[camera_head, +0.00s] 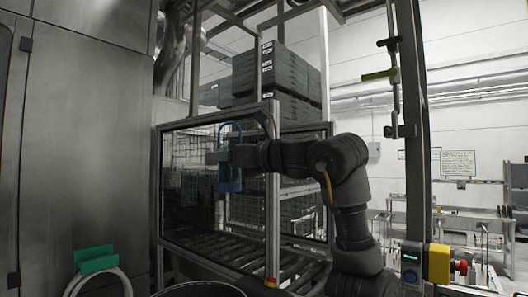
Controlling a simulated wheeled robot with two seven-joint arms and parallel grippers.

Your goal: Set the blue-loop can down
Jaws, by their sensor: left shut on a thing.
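The blue-loop can (229,182) is a blue, roughly upright vessel with a thin blue loop over its top. It is up in the air in front of the dark see-through guard panel. My left gripper (218,158) is shut on it near its upper part, at the end of a dark arm that rises from the lower right and reaches left. The fingers partly hide the can. I cannot tell how far it is from the panel. My right gripper does not show.
The framed guard (273,200) encloses rollers and stacked dark crates (282,72). A dark round rim (200,287) shows at the bottom edge. A green holder with a pale hose (95,259) is at lower left. A yellow box with a red button (439,264) is on a post at right.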

